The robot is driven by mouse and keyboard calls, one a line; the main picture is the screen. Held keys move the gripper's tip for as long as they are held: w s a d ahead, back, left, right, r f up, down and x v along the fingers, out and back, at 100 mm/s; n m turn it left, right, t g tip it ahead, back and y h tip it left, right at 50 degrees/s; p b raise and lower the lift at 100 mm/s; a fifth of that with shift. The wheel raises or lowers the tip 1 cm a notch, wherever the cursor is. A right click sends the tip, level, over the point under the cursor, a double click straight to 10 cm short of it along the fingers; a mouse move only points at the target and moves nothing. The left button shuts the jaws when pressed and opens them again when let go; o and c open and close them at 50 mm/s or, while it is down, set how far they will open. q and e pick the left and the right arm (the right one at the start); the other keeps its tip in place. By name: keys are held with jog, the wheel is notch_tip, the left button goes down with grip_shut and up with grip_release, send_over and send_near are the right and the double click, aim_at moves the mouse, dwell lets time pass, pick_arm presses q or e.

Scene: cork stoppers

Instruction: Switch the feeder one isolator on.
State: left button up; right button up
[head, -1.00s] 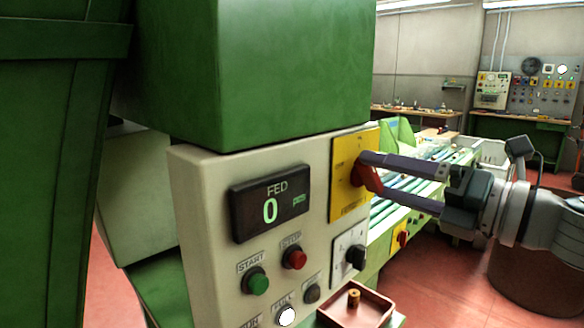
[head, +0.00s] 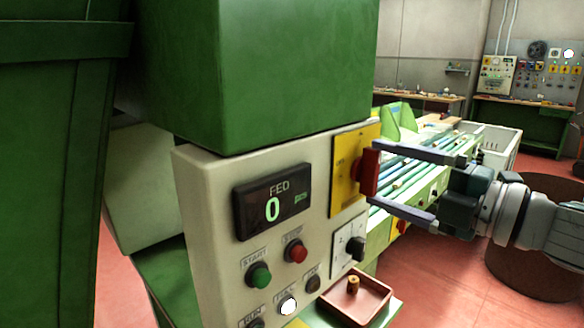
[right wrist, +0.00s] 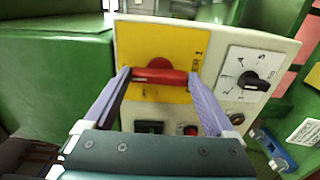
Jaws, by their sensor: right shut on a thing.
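The feeder one isolator is a red handle (head: 367,175) on a yellow plate (head: 345,185) at the right edge of the control panel; the handle stands about upright in the head view. My right gripper (head: 377,174) is shut on this handle, one finger at its upper end and one at its lower end. In the right wrist view the red handle (right wrist: 160,77) lies level between the two fingertips, on the yellow plate (right wrist: 150,42). The plate's lettering is partly hidden. My left gripper is not in view.
The panel (head: 215,215) carries a display (head: 272,202) reading 0, a green button (head: 259,275), a red button (head: 296,251) and a black rotary knob (head: 355,249). A brown tray (head: 372,302) sits below. A green hopper (head: 250,75) overhangs the panel.

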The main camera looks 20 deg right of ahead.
dwell(0.5)
jog(key=o, duration=1.1)
jog(key=shift+c, duration=0.2)
jog(key=shift+s+d, duration=0.1)
jog(key=b+v, duration=0.2)
jog(key=v, duration=0.7)
jog(key=shift+s, duration=0.35)
jog(key=shift+d, duration=0.15)
